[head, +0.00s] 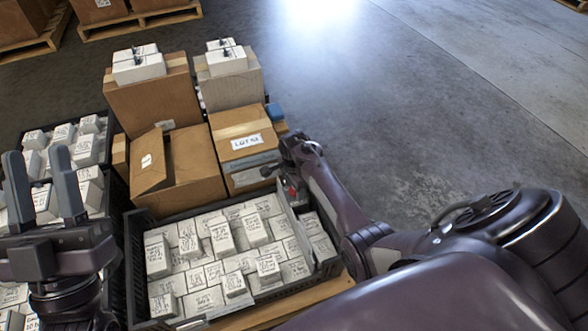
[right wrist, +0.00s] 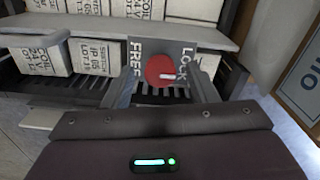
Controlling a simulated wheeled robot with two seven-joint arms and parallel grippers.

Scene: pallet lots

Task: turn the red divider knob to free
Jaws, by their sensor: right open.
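The red divider knob (right wrist: 160,69) sits on a grey plate in the right wrist view, with FREE lettered to its left and LOCK to its right. Its white mark points right, on the LOCK side. It shows as a small red spot in the head view (head: 291,191), at the right part of the black crate. My right gripper (right wrist: 162,82) is open, with one finger on each side of the knob; I cannot tell whether they touch it. It also shows in the head view (head: 286,178). My left gripper (head: 43,185) is open and empty at the left.
The black crate (head: 134,262) holds many white labelled boxes, split by a divider. Cardboard boxes, one open (head: 195,182) and one marked as a lot (head: 243,132), stand behind it. Another crate of white boxes is at the left. Open floor (head: 400,130) lies to the right.

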